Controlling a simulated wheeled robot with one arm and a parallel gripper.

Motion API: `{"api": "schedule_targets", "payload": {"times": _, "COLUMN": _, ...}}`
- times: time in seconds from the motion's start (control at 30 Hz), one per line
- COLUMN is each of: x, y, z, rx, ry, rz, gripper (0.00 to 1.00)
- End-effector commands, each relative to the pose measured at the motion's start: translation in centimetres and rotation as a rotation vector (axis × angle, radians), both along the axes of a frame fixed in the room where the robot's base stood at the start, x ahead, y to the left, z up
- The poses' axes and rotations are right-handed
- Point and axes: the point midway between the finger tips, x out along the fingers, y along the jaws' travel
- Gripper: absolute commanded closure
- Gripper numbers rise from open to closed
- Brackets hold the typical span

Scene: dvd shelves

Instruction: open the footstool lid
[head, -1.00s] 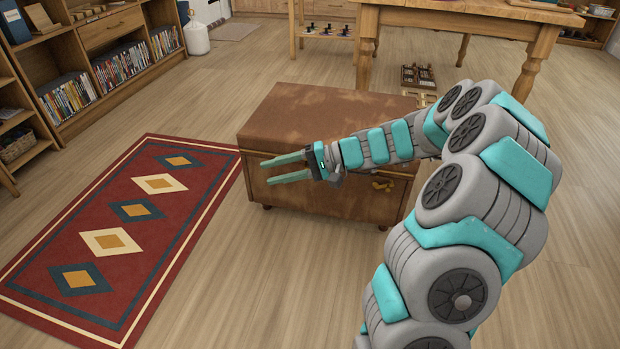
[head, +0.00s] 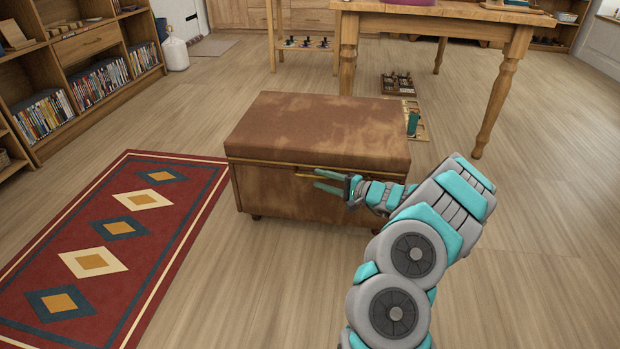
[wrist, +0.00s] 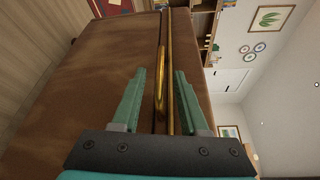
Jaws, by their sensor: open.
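The brown leather footstool (head: 290,200) stands on the wood floor with its lid (head: 320,128) down. A thin gold strip runs along the seam under the lid. In the wrist view, a gold handle (wrist: 161,85) stands out at the seam between the footstool body (wrist: 100,90) and the lid (wrist: 190,70). My gripper (head: 316,180) is at the front face, just below the lid's edge. In the wrist view its two green fingers (wrist: 157,90) are apart, with the handle and seam between them. I cannot tell whether either finger touches the handle.
A red patterned rug (head: 120,228) lies left of the footstool. A wooden table (head: 430,16) stands behind it, with small trays (head: 397,84) on the floor nearby. A shelf of DVDs (head: 95,84) is at the far left. The floor at right is clear.

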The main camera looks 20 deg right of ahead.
Motion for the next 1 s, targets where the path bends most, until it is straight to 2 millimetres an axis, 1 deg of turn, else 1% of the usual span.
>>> {"api": "schedule_targets", "payload": {"times": 0.1, "x": 1.5, "y": 1.2, "z": -0.3, "rx": -0.001, "ry": 0.001, "rz": 0.003, "gripper": 0.56}}
{"api": "schedule_targets", "payload": {"times": 0.3, "x": 3.2, "y": 2.2, "z": -0.4, "rx": 0.000, "ry": 0.001, "rz": 0.001, "gripper": 0.56}}
{"api": "schedule_targets", "payload": {"times": 0.43, "x": 3.6, "y": 2.5, "z": -0.4, "rx": 0.001, "ry": 0.000, "rz": 0.001, "gripper": 0.56}}
{"api": "schedule_targets", "payload": {"times": 0.67, "x": 3.6, "y": 2.5, "z": -0.3, "rx": 0.000, "ry": 0.000, "rz": 0.001, "gripper": 0.58}}
{"api": "schedule_targets", "payload": {"times": 1.0, "x": 3.6, "y": 2.5, "z": -0.3, "rx": 0.000, "ry": 0.000, "rz": 0.001, "gripper": 0.96}}
